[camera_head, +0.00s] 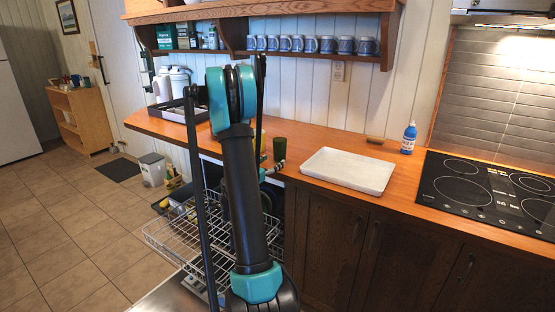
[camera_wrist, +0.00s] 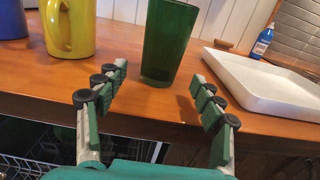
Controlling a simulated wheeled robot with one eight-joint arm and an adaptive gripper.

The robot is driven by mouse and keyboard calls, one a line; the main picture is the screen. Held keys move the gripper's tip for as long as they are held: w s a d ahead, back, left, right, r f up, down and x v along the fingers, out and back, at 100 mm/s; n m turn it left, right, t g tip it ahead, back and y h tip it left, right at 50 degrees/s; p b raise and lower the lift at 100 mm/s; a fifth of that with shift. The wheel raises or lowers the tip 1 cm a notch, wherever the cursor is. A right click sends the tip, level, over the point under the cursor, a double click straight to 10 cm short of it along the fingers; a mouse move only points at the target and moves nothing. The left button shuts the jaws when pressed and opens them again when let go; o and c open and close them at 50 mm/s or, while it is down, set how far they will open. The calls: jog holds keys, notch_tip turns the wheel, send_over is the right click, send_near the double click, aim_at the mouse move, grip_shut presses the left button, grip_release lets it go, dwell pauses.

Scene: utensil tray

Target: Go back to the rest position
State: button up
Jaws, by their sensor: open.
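My gripper (camera_wrist: 160,82) is open and empty in the wrist view, its two fingers spread at the counter's front edge. A green glass (camera_wrist: 168,42) stands upright on the wooden counter (camera_wrist: 130,98), just beyond the fingertips and apart from them. In the head view my gripper (camera_head: 273,170) is at the counter edge, partly hidden by my arm. The green glass (camera_head: 280,148) shows just behind it.
A yellow mug (camera_wrist: 70,30) and a blue mug (camera_wrist: 12,20) stand left of the glass. A white tray (camera_head: 347,170), blue bottle (camera_head: 409,139) and black cooktop (camera_head: 485,190) are to the right. An extended dish rack (camera_head: 165,238) is below; wall shelves are above.

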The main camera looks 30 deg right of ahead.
jog(key=v, duration=0.6)
